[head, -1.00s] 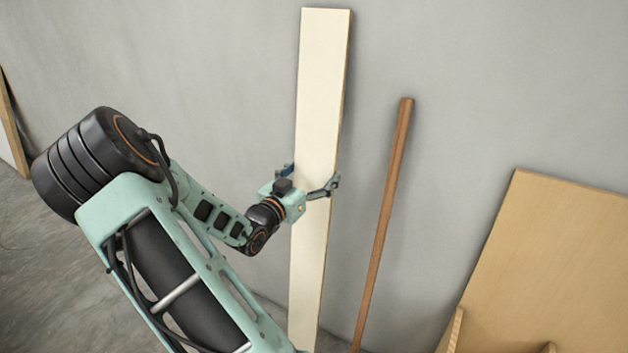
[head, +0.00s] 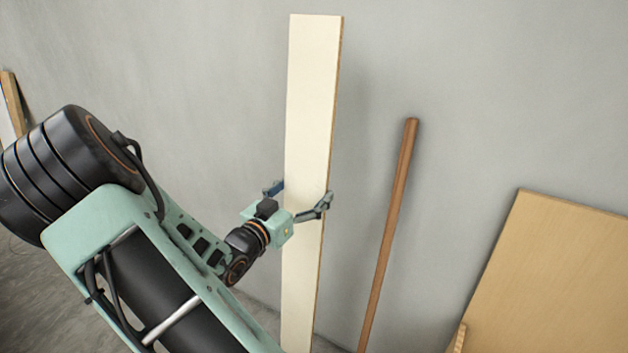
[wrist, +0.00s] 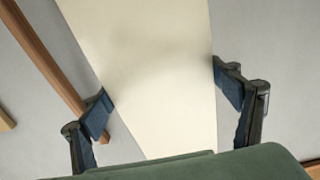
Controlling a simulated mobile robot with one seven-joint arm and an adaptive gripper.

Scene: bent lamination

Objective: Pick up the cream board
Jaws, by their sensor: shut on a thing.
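The cream board (head: 312,100) is a long, narrow, nearly upright plank in front of the grey wall in the head view. Its lower end is out of the frame. My gripper (head: 298,200) is shut on the board across its width, one finger at each long edge. In the wrist view the cream board (wrist: 145,65) fills the middle, between the blue finger pads of my gripper (wrist: 163,97). The head view does not show whether the board's foot touches the floor.
A brown wooden pole (head: 392,225) leans on the wall just right of the board; it also shows in the wrist view (wrist: 45,55). A large tan panel (head: 555,275) leans at the right. More boards (head: 14,105) stand at the far left. The wall (head: 180,70) is close behind.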

